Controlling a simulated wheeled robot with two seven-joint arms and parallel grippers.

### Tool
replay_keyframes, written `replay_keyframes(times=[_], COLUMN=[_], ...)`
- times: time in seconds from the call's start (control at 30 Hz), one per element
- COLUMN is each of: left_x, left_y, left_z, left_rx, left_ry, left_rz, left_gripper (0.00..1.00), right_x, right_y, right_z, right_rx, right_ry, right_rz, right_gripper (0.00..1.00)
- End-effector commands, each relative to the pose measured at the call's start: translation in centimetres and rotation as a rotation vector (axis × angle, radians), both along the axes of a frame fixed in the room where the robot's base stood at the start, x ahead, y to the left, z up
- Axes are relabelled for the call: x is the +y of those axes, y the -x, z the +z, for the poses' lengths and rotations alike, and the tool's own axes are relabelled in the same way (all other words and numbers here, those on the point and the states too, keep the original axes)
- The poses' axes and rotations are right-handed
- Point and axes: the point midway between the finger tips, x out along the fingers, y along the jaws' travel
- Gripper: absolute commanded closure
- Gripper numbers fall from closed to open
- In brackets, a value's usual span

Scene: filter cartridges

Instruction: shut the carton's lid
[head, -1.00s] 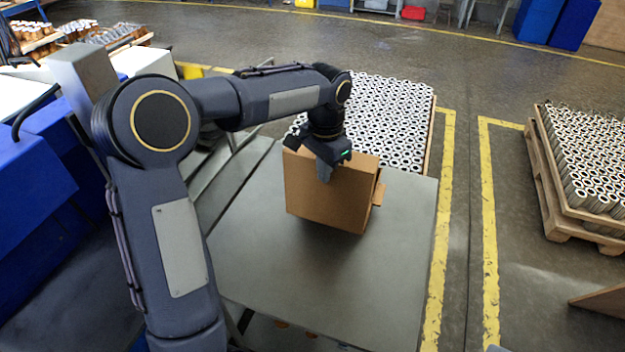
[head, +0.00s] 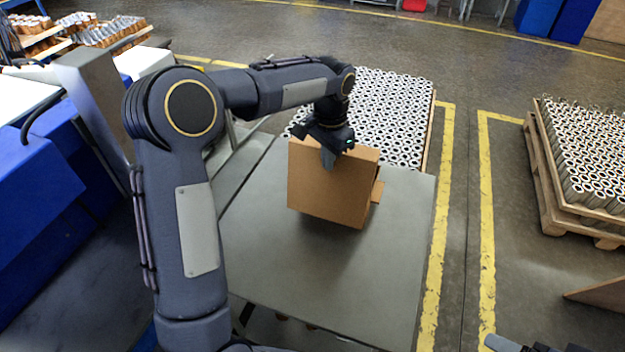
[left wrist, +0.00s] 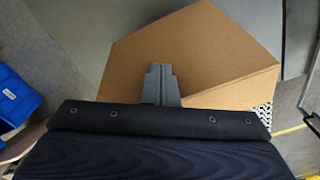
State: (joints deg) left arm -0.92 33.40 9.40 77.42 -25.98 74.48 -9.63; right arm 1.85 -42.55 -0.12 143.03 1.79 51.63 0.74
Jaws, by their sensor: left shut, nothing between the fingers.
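The brown cardboard carton (head: 328,195) stands on the grey table, with a small flap (head: 377,191) sticking out at its right side. My left gripper (head: 328,160) is shut and empty, with its fingertips at the upper edge of the carton's near face. In the left wrist view the shut left fingers (left wrist: 160,85) overlap the carton's brown panels (left wrist: 205,45); I cannot tell whether they touch. How far the lid stands open cannot be told, as the gripper covers part of the top. A piece of my right gripper (head: 520,344) shows at the bottom edge, mostly cut off.
The grey table (head: 320,275) is clear in front of the carton. Behind it stands a pallet of upright filter cartridges (head: 395,100). Another loaded pallet (head: 590,160) stands at the right, beyond yellow floor lines. Blue equipment (head: 40,210) is at the left.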

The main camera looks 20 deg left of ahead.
Motion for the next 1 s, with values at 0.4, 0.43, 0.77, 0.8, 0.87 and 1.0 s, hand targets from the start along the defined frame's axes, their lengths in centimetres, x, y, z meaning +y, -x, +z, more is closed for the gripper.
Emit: replay_keyframes(times=[0.4, 0.43, 0.77, 0.8, 0.87, 1.0], left_x=[0.1, 0.1, 0.1, 0.1, 0.1, 0.2], left_y=[-2.4, -2.5, -2.8, -2.8, -2.9, -3.4], left_z=[0.3, 0.3, 0.3, 0.3, 0.3, 0.3], left_rx=[0.000, 0.000, 0.000, 0.000, 0.000, 0.000], left_ry=[0.000, 0.000, 0.000, 0.000, 0.000, 0.000], left_rz=[0.000, 0.000, 0.000, 0.000, 0.000, 0.001], left_gripper=[1.00, 1.00, 1.00, 1.00, 1.00, 1.00], right_x=[0.0, 0.0, 0.0, 0.0, 0.0, 0.0], right_y=[0.0, 0.0, 0.0, 0.0, 0.0, 0.0], right_z=[0.4, 0.4, 0.4, 0.4, 0.4, 0.4], right_rx=[0.000, 0.000, 0.000, 0.000, 0.000, 0.000], right_ry=[0.000, 0.000, 0.000, 0.000, 0.000, 0.000], right_rz=[0.000, 0.000, 0.000, 0.000, 0.000, 0.000], right_gripper=[0.25, 0.25, 0.25, 0.25, 0.25, 0.25])
